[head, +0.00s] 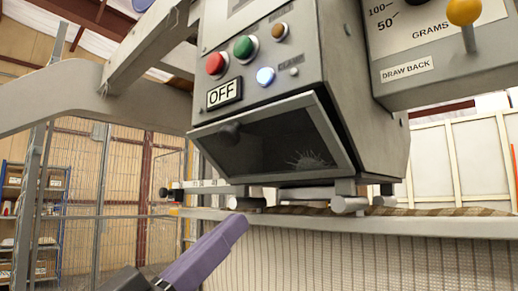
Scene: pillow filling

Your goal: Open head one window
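The head one window (277,138) is a dark see-through pane in a grey frame, set in the sloping lower front of the grey machine head. A dark round knob (229,131) sits at its upper left. A pale spiky wheel shows behind the glass. The frame appears to lie against the housing; a small gap cannot be ruled out. My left gripper (236,228) shows as a purple and dark piece at bottom centre, below and left of the window, apart from it. Its finger opening cannot be made out. My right gripper is not in view.
Red, green and amber buttons, a lit bluish-white light and an OFF sign (224,93) are above the window. A metal bar with clamps (290,193) runs below it. A grams scale box (440,45) hangs at right. A pale curved frame arm (60,100) spans the left.

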